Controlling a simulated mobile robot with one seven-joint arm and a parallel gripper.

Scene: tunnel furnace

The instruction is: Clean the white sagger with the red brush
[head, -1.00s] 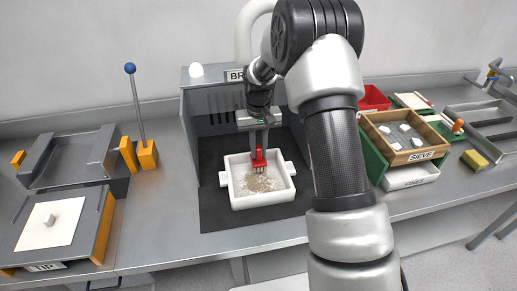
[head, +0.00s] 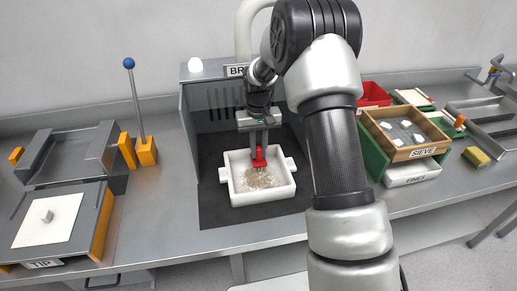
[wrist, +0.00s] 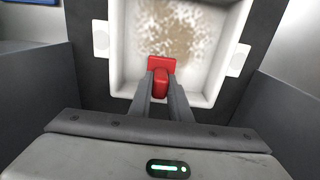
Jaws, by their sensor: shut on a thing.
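The white sagger (head: 236,196) is a square open tray with a lug on each side. It sits on the dark floor of the grey booth in the head view. Tan-brown residue (head: 260,181) is spread on its inside floor, and it also shows in the wrist view (wrist: 185,30). My gripper (head: 259,146) is shut on the red brush (head: 259,158) and holds it inside the sagger, bristles down. The wrist view shows the red brush (wrist: 160,76) between the two fingers, near the sagger wall (wrist: 118,88) closest to my gripper. Whether the bristles touch the floor is unclear.
Booth walls (head: 187,135) stand close on both sides of the sagger. A lever with a blue knob (head: 129,63) and a tip station (head: 50,222) are at left.

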